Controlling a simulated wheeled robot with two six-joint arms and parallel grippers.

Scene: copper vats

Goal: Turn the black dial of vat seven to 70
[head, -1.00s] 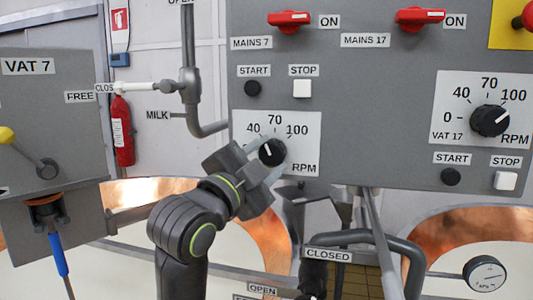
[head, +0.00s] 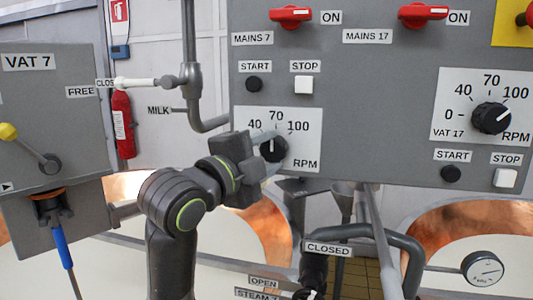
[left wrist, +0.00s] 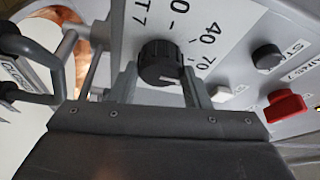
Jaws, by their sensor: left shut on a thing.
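The black dial of vat seven (head: 273,150) sits on a white scale plate (head: 305,150) marked 40, 70, 100 and RPM; the plate's left part is hidden behind my gripper. In the head view its white pointer stands almost straight up, close to the 70 mark. My left gripper (head: 270,153) comes from the left and is shut on the dial, one finger above and one below. In the left wrist view the dial (left wrist: 158,60) is between the two fingers (left wrist: 158,85), and its white line is near the 70 side. My right gripper is not in view.
START (head: 254,84) and STOP (head: 303,85) buttons and the red mains 7 switch (head: 290,14) are above the dial. The vat 17 dial (head: 491,118) is to the right. Pipes (head: 370,240) stand below the panel.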

